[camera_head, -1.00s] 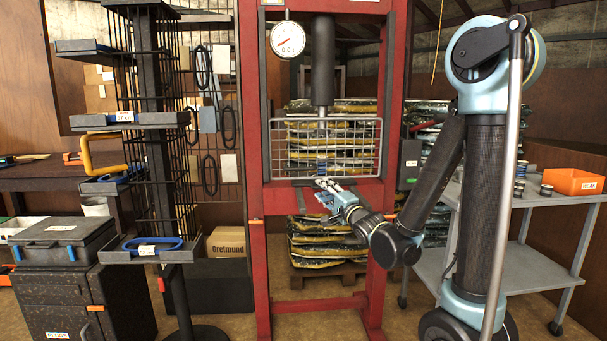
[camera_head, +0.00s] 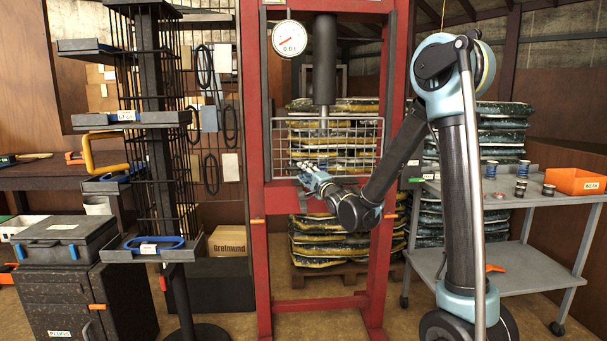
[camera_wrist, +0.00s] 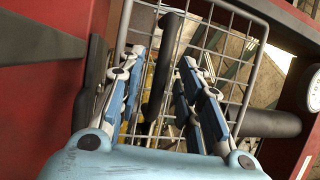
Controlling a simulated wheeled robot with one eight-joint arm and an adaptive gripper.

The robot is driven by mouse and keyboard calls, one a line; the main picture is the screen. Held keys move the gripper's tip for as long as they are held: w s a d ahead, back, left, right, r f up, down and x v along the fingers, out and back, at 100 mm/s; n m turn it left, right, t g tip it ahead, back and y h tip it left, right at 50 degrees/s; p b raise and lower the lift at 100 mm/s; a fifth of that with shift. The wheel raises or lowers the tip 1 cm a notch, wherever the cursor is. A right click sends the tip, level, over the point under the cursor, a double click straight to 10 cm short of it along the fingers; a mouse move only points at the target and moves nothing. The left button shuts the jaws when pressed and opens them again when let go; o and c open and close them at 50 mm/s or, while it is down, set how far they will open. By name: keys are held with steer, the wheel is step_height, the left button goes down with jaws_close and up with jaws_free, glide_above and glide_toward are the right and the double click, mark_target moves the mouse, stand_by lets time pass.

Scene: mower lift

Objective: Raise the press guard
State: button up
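The press guard (camera_head: 352,150), a wire mesh panel in a pale frame, hangs low in the red press frame (camera_head: 255,120), in front of the press ram (camera_head: 324,60). My gripper (camera_head: 299,169) is at the guard's lower left part in the head view. In the wrist view the guard mesh (camera_wrist: 215,45) lies ahead of my gripper (camera_wrist: 162,62). Its two blue-and-grey fingers are apart. A dark bar (camera_wrist: 163,70) shows in the gap between them, close to the mesh. I cannot tell whether the fingers touch it.
A round gauge (camera_head: 290,39) sits at the press's upper left. A black rack (camera_head: 150,130) with trays stands to the left. A grey cart (camera_head: 520,190) with an orange bin (camera_head: 574,181) stands at right. Stacked bags (camera_head: 330,245) lie behind the press.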

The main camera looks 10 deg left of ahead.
steer(key=shift+x, duration=0.95)
jaws_close()
steer(key=shift+r, duration=0.1)
step_height(320, 180, up, 21)
stand_by(0.3)
